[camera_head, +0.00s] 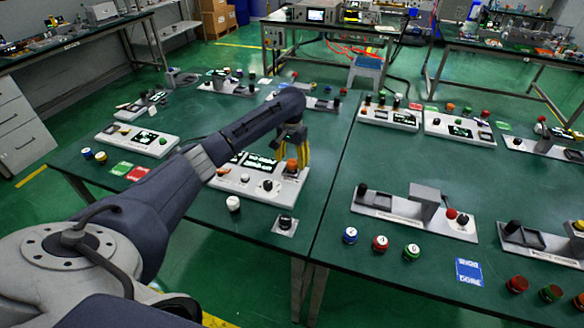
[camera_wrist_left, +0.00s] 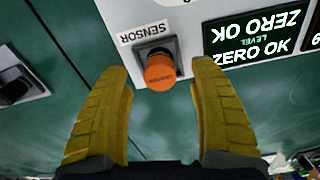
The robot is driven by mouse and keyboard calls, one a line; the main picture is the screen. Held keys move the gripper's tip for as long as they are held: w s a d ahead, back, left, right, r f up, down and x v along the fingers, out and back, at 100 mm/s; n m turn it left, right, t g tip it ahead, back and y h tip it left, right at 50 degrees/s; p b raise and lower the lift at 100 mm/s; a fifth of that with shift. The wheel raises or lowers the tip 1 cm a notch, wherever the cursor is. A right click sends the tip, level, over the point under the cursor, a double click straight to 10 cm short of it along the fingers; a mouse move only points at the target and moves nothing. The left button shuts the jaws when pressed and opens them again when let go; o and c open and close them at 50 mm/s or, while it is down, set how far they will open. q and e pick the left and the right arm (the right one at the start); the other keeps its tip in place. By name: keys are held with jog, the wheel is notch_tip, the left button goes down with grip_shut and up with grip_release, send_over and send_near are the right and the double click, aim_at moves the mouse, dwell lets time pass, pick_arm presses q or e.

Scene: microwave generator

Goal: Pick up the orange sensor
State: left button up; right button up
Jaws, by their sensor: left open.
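The orange sensor (camera_wrist_left: 160,70) is a round orange knob on a dark base, set in a white panel (camera_wrist_left: 205,15) beside the printed word SENSOR. In the head view the orange sensor (camera_head: 292,165) sits at the right end of the panel, partly hidden by my gripper. My left gripper (camera_wrist_left: 162,105) is open, with its two yellow fingers on either side of the knob and apart from it. In the head view my left gripper (camera_head: 303,155) hangs over the panel's right end. My right gripper is not in view.
A display (camera_wrist_left: 256,38) reading ZERO OK is on the panel close to the sensor. A white knob (camera_head: 233,203) and a small black-knobbed plate (camera_head: 285,224) stand in front. Another device (camera_head: 415,210) is to the right. Green table (camera_head: 195,208) shows bare at the front.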

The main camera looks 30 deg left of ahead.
pick_arm(q)
jog(key=shift+f, duration=1.4)
grip_shut()
